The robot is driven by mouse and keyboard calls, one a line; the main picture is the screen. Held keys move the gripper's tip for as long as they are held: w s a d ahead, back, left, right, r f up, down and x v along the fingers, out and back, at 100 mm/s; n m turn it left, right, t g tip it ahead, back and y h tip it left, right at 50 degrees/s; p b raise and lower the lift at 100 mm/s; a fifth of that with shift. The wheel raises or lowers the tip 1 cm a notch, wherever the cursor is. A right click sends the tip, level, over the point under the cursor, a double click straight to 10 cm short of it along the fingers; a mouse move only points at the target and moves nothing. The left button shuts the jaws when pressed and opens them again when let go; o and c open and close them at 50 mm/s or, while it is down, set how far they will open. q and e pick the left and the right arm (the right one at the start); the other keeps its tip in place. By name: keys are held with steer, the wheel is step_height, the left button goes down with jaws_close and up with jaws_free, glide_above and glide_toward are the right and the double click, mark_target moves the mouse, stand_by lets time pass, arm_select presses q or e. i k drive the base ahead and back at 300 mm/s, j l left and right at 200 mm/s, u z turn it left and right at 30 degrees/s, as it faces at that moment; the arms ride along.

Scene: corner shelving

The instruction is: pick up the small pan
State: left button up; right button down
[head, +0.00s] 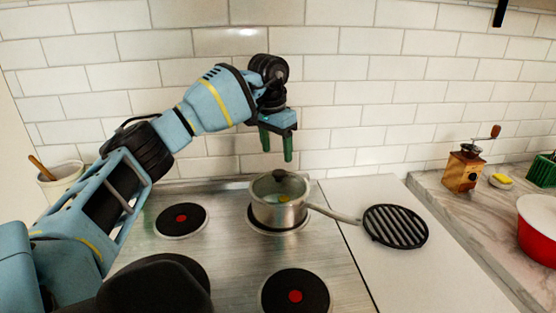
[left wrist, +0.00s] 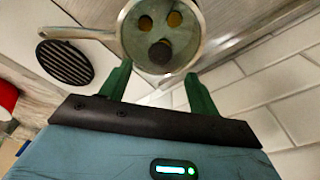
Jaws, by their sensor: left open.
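The small pan (head: 279,207) is a metal pot with a glass lid, a dark knob and a long handle pointing right. It sits on the back right burner of the stove. Something yellow shows through the lid. My left gripper (head: 276,155) is open and empty, with green fingers pointing down above and just behind the pan, apart from it. In the left wrist view the pan (left wrist: 183,42) lies beyond the two spread green fingers (left wrist: 157,88), its handle toward the left. My right gripper is not in view.
A round black slatted trivet (head: 395,226) lies on the white counter near the handle's end. Other burners (head: 181,219) are bare. A crock (head: 62,180) stands at left. A wooden grinder (head: 463,170) and a red pot (head: 538,232) stand at right. A tiled wall is close behind my gripper.

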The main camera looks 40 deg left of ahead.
mark_target(272, 217)
steer(key=k+l, duration=0.75)
steer(key=l, duration=0.25)
